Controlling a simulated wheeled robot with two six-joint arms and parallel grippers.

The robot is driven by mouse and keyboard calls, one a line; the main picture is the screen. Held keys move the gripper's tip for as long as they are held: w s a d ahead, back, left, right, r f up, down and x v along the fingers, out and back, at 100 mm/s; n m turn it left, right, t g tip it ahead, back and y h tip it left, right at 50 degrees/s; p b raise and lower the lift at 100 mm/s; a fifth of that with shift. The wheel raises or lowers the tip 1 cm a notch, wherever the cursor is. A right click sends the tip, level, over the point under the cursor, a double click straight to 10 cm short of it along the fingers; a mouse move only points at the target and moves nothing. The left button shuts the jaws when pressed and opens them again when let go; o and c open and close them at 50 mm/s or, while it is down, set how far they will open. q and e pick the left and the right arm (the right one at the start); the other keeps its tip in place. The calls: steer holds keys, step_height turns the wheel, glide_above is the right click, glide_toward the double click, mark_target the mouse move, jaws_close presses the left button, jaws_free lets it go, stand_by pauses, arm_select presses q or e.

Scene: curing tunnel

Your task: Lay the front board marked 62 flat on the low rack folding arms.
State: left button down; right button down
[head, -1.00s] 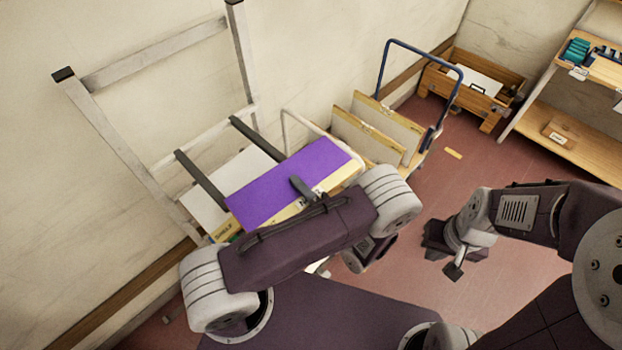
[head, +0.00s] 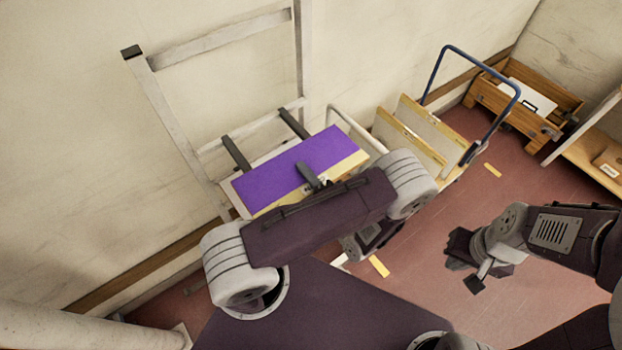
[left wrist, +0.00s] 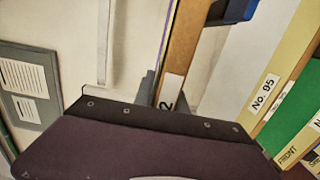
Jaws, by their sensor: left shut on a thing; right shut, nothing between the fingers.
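A board with a purple face (head: 292,165) and a pale yellow edge strip is held by my left gripper (head: 312,180). In the left wrist view the fingers (left wrist: 157,88) are shut on its wooden edge (left wrist: 183,45), where a label shows part of a number ending in 2. The grey rack's two dark folding arms (head: 237,155) (head: 293,123) stick out from the wall side, and the board overlaps their front ends in the head view. I cannot tell whether it touches them. My right gripper (head: 470,262) is shut and empty, above the floor at the right.
A blue-handled cart (head: 468,150) with upright boards (head: 412,138) stands right of the rack. A wooden crate (head: 525,105) is behind it, with a shelf (head: 598,160) at the far right. The left wrist view shows several labelled boards, one marked No. 95 (left wrist: 265,92).

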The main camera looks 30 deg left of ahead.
mark_target(286, 151)
arm_select(q)
steer(key=shift+x, duration=0.8)
steer(key=x, duration=0.7)
steer(key=shift+s+a, duration=0.15)
steer(key=shift+a, duration=0.05)
steer(key=w+a+f+b, duration=0.3)
steer(key=a, duration=0.2)
steer(key=shift+a, duration=0.3)
steer(key=shift+f+b, duration=0.5)
steer(key=shift+b, duration=0.1)
steer(key=c, duration=1.3)
jaws_free()
